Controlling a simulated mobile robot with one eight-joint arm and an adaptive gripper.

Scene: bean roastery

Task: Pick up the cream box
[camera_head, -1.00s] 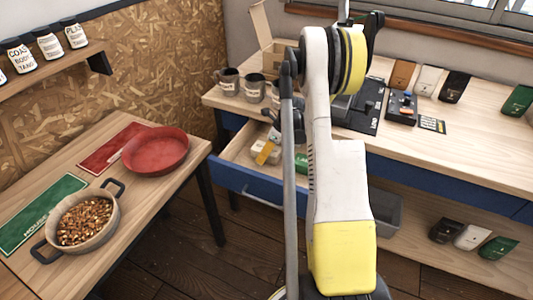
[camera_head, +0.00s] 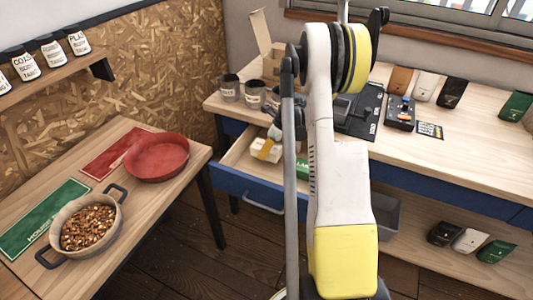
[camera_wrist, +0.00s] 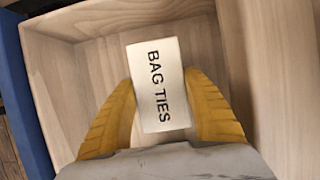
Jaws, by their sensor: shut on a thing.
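The cream box (camera_wrist: 158,85), lettered "BAG TIES", is in the middle of the wrist view, inside the open wooden drawer. Its sides lie between the two yellow fingers of my gripper (camera_wrist: 161,108), which are shut on it. In the head view the box (camera_head: 268,155) shows pale in the drawer, partly covered by my gripper (camera_head: 268,146). I cannot tell whether the box touches the drawer floor.
The blue-fronted drawer (camera_head: 232,183) stands open under the wooden counter (camera_head: 470,150). A green item (camera_head: 303,169) lies in it, partly behind my arm. Dark mugs (camera_head: 254,95) stand above. A side table at left holds a red pan (camera_head: 157,158) and a bean pot (camera_head: 90,225).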

